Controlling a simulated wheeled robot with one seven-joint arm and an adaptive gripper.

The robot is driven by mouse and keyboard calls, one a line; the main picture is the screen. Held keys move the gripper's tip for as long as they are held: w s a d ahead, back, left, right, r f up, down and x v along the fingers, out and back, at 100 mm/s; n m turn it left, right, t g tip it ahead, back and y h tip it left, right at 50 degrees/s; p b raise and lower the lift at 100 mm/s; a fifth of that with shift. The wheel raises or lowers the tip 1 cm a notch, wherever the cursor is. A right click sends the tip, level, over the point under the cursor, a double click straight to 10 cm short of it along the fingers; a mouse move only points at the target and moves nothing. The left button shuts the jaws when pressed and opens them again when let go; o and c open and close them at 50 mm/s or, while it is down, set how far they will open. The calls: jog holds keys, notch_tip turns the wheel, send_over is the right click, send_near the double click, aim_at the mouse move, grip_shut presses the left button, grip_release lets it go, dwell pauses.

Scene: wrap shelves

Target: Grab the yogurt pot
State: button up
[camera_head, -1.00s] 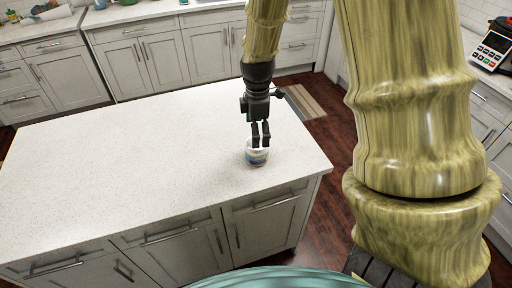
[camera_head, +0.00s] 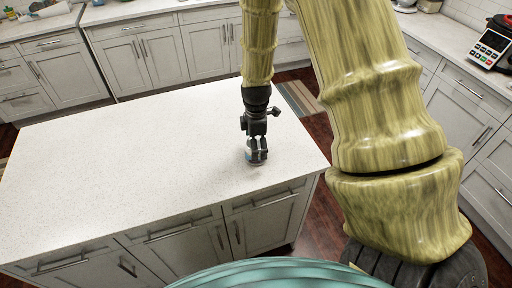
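The yogurt pot (camera_head: 249,156) is a small whitish cup with a coloured band. It stands on the white island counter (camera_head: 120,160), near the counter's right end. My gripper (camera_head: 257,158) points straight down at the pot, with its dark fingers low around it or just in front of it. The fingers hide much of the pot, mostly its right part. I cannot tell whether the fingers press on the pot or are still apart from it.
The rest of the island counter is bare. Grey cabinets (camera_head: 150,62) line the back, and a striped rug (camera_head: 300,98) lies on the wooden floor behind the island.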

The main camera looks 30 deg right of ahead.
jog(key=shift+f, duration=0.8)
jog(key=c, duration=0.9)
jog(key=shift+c, duration=0.2)
jog(key=shift+r, duration=0.1)
